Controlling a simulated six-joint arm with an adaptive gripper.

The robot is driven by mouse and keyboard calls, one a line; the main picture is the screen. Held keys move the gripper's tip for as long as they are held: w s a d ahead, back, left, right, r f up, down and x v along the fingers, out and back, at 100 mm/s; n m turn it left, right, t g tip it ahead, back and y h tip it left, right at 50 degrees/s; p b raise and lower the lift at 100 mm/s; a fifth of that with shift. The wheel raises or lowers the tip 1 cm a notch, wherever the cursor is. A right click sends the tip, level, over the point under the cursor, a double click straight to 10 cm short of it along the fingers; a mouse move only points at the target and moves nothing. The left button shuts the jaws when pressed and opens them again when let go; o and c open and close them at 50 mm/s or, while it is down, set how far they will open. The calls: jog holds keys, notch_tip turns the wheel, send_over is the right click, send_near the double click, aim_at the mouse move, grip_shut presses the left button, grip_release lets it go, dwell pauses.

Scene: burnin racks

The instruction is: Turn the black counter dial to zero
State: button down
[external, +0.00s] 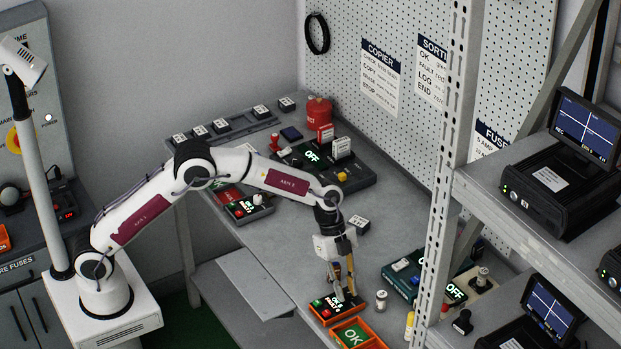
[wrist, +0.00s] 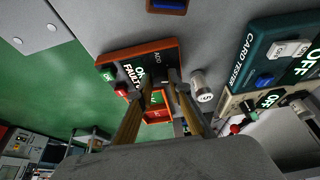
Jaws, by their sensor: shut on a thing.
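A black-topped orange unit (external: 325,316) with lit lettering and small coloured buttons lies near the front of the bench. It also shows in the wrist view (wrist: 133,55), where its lettering reads OK and FAULT. My gripper (external: 344,291) points down over the right part of this unit. Its fingers (wrist: 163,88) close in on a small dark part at the unit's edge, seemingly the black dial. The dial is mostly hidden by the fingertips, and its marks or reading cannot be made out.
An orange tray (external: 373,340) with a green OK panel lies just in front. A silver cylinder (external: 381,300) and a teal card tester (wrist: 243,62) stand to the right. A black console (external: 360,178) sits farther back. A metal rack post (external: 442,180) rises at the right.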

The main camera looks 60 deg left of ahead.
jog(key=shift+f, duration=0.1)
jog(key=c, duration=1.9)
grip_release()
jog(key=shift+n, duration=0.6)
jog(key=shift+s+n+t+y, duration=0.15)
jog(key=shift+n+t, duration=0.3)
jog(key=shift+n, duration=0.5)
jog(key=shift+n+t+y, duration=0.15)
jog(key=shift+n+t, duration=0.3)
jog(key=shift+n, duration=0.5)
jog(key=shift+n+t, duration=0.4)
jog(key=shift+n, duration=0.5)
jog(key=shift+d+n+t+y, duration=0.1)
jog(key=shift+n+t+y, duration=0.3)
jog(key=shift+n, duration=0.8)
